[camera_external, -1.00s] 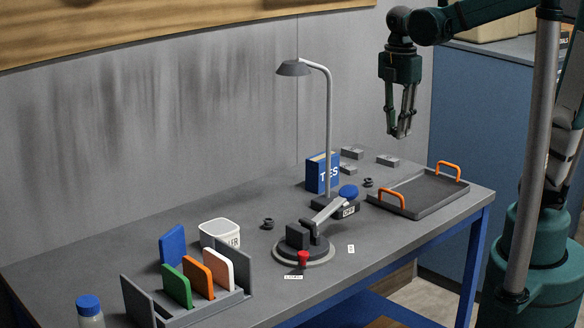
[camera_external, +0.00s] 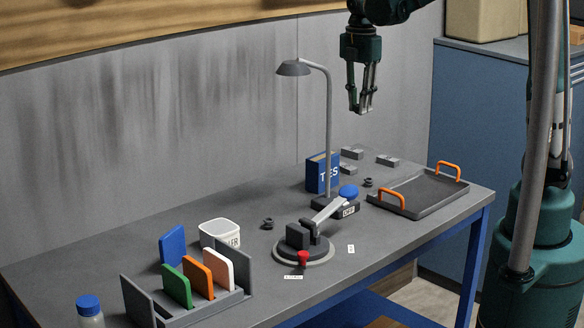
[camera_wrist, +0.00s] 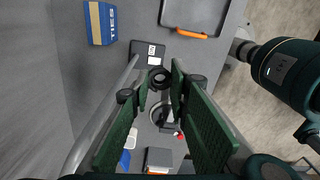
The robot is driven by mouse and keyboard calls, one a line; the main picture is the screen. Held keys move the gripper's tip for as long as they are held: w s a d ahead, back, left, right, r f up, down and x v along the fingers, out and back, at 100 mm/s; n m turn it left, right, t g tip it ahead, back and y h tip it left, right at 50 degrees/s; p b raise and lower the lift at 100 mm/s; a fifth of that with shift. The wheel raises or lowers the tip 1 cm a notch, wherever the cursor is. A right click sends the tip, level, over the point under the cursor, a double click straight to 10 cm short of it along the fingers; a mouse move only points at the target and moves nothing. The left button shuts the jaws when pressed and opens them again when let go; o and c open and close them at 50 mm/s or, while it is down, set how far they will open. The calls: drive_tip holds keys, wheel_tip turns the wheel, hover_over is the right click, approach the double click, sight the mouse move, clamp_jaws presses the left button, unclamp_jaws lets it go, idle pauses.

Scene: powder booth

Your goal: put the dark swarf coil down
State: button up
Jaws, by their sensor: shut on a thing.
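The dark swarf coil (camera_wrist: 153,80) shows as a small dark ring between my fingertips in the wrist view. My gripper (camera_external: 361,108) is shut on it, high above the back of the bench and clear of everything below. In the external view the coil is too small and dark to make out against the fingers. Two small dark round pieces rest on the grey bench: one (camera_external: 267,223) left of the lamp, the other (camera_external: 368,182) near the tray.
A grey tray (camera_external: 437,202) with orange handles lies at right. A desk lamp (camera_external: 329,130) stands close left of my gripper, beside a blue TIES box (camera_external: 314,174). A round fixture (camera_external: 290,254), white tub (camera_external: 211,230) and upright panel rack (camera_external: 243,268) occupy the front left. Bare bench separates them.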

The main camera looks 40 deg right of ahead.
drive_tip(key=w+d+f+n+p, duration=0.1)
drive_tip(key=w+d+f+p, duration=0.15)
drive_tip(key=w, duration=0.65)
drive_tip(key=w+d+f+p, duration=0.1)
drive_tip(key=w+p, duration=0.3)
drive_tip(key=w, duration=0.5)
hover_over(323, 156)
wheel_tip(323, 156, down, 5)
drive_tip(key=shift+s+a+f, duration=0.1)
drive_tip(key=shift+a+f, duration=0.05)
drive_tip(key=shift+f, duration=0.15)
drive_tip(key=shift+f+p, duration=0.45)
drive_tip(key=shift+f, duration=2.45)
drive_tip(key=shift+f, duration=0.15)
drive_tip(key=shift+f+p, duration=0.3)
drive_tip(key=shift+f, duration=1.65)
drive_tip(key=shift+f, duration=0.15)
